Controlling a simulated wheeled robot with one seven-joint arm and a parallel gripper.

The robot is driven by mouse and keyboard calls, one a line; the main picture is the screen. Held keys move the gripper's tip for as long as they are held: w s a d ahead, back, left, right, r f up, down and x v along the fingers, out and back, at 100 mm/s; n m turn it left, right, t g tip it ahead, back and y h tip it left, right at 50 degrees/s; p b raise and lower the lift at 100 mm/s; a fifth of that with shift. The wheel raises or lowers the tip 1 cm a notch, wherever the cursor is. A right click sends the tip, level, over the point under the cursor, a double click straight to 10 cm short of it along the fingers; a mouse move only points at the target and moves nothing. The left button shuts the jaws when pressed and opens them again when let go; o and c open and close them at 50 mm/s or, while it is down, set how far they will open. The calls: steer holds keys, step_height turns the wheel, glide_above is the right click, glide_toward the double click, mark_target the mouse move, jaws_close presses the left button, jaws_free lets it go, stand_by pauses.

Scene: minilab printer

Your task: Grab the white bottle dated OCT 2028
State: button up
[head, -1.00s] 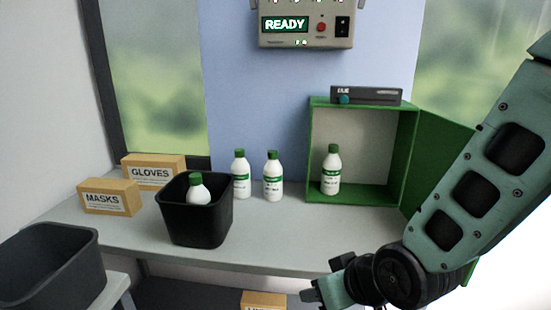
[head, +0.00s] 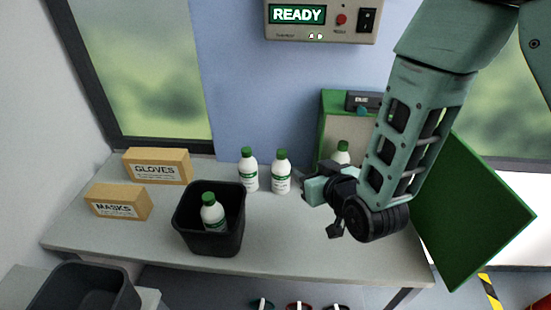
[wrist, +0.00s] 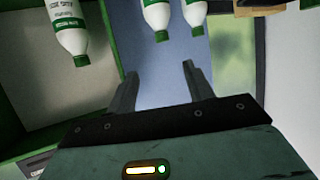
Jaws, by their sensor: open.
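Several white bottles with green caps and green-banded labels are in view. Two, a left one (head: 248,170) and a right one (head: 281,172), stand side by side on the table. One (head: 341,153) is in the green cabinet, partly hidden by my arm; one (head: 212,211) sits in the black bin. The wrist view appears inverted and shows the cabinet bottle (wrist: 68,25) and two others (wrist: 158,15) (wrist: 194,12), cut off at the top. I cannot read any date for certain. My gripper (head: 308,190) is open and empty above the table, right of the pair; its fingers show in the wrist view (wrist: 160,70).
The black bin (head: 181,228) stands at the table's front. GLOVES (head: 157,166) and MASKS (head: 118,201) boxes are at the left. The green cabinet (head: 331,99) has its door (head: 470,210) swung open at right. Another dark bin (head: 75,290) is lower left. The table front centre is clear.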

mark_target(284, 157)
steer(key=p+x, duration=0.4)
steer(key=x, duration=0.8)
steer(key=shift+r, duration=0.1)
steer(key=shift+s+a+f+p+x, duration=0.15)
steer(key=shift+p+x, duration=0.25)
steer(key=shift+x, duration=0.5)
steer(key=shift+s+f+p+x, duration=0.15)
steer(key=shift+p+x, duration=0.3)
steer(key=shift+x, duration=0.45)
steer(key=shift+a+f+p+x, duration=0.1)
steer(key=shift+p+x, duration=0.3)
steer(key=shift+x, duration=0.5)
steer(key=shift+d, duration=0.1)
steer(key=shift+c, duration=0.3)
jaws_close()
